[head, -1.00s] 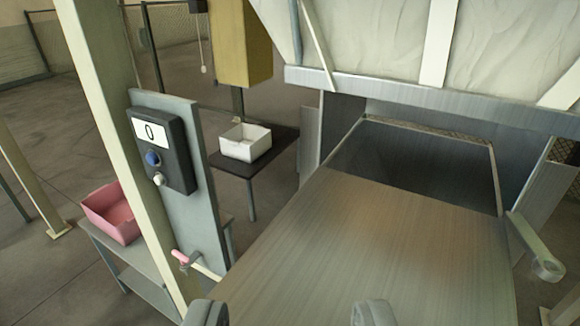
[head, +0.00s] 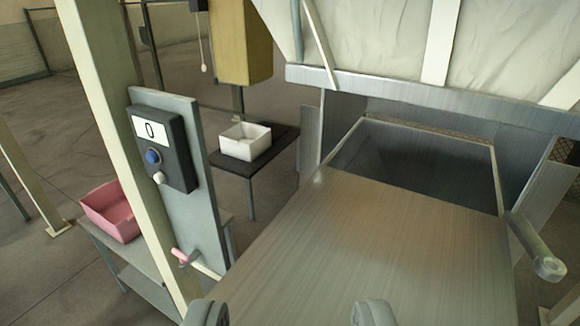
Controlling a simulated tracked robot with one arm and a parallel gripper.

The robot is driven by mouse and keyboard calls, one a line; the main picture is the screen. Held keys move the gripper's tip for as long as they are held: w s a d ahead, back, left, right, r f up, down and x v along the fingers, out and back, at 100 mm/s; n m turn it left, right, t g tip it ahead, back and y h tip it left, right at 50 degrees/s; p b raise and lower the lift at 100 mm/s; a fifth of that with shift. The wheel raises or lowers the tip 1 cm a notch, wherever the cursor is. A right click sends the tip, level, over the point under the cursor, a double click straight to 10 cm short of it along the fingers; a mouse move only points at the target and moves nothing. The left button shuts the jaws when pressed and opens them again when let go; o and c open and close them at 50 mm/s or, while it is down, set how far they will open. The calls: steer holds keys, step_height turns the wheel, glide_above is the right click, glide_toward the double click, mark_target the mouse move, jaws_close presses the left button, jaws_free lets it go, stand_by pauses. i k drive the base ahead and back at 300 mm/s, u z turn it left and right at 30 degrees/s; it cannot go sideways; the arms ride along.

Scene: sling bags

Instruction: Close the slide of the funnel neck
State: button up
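The slide (head: 400,240) looks to be the wide brushed-metal plate in the middle of the head view. It runs from the bottom edge up to a dark rectangular opening (head: 415,155) under the funnel neck (head: 430,98). The opening shows uncovered beyond the plate's far edge. A grey bar with a round end (head: 548,268) sticks out on the right side. My gripper (head: 289,313) shows at the bottom edge, its two rounded fingertips wide apart with nothing between them. It is over the near part of the plate; I cannot tell whether it touches.
A pink bin (head: 110,212) and a white bin (head: 245,142) stand on tables. A cream post (head: 125,160) stands close at left.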

mark_target(343, 238)
steer(key=u, duration=0.65)
steer(key=k, duration=0.85)
steer(key=z, duration=0.45)
